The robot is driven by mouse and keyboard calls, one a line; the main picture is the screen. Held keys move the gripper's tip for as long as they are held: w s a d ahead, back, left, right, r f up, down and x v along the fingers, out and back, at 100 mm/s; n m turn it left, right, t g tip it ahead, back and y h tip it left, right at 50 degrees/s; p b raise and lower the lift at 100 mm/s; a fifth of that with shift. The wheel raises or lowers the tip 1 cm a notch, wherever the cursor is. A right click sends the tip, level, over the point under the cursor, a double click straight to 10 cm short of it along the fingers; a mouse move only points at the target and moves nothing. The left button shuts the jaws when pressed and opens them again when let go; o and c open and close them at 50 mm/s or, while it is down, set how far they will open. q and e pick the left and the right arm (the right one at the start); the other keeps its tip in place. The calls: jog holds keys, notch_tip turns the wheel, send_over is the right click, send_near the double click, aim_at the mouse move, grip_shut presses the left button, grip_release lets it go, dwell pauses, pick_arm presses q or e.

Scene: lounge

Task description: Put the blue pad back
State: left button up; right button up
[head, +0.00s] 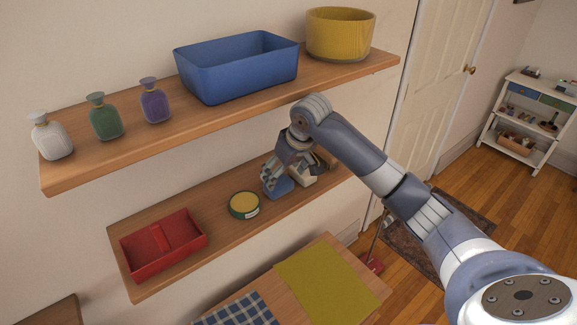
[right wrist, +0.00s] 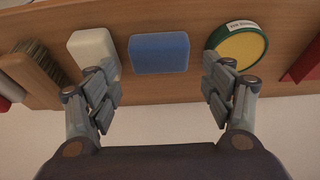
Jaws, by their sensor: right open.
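The blue pad (right wrist: 159,53) lies on the lower wooden shelf (right wrist: 190,87), between a white block (right wrist: 94,48) and a round yellow-topped tin (right wrist: 237,46). In the head view the blue pad (head: 280,188) is partly hidden by my right gripper (head: 275,178). In the right wrist view my right gripper (right wrist: 162,95) is open, with its fingers apart on either side of the pad's front and nothing between them. I cannot tell whether a finger touches the white block or the tin. My left gripper is not in view.
A red divided tray (head: 180,262) stands at the left of the lower shelf. A wooden brush (right wrist: 35,68) lies beyond the white block. The upper shelf (head: 75,172) above holds several bottles, a blue bin (head: 240,75) and a yellow pot (head: 340,38). A table with a yellow mat (head: 328,290) is below.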

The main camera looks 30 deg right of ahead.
jog(key=b+v, duration=0.1)
jog(key=v, duration=0.5)
jog(key=shift+s+f, duration=0.1)
dwell(0.4)
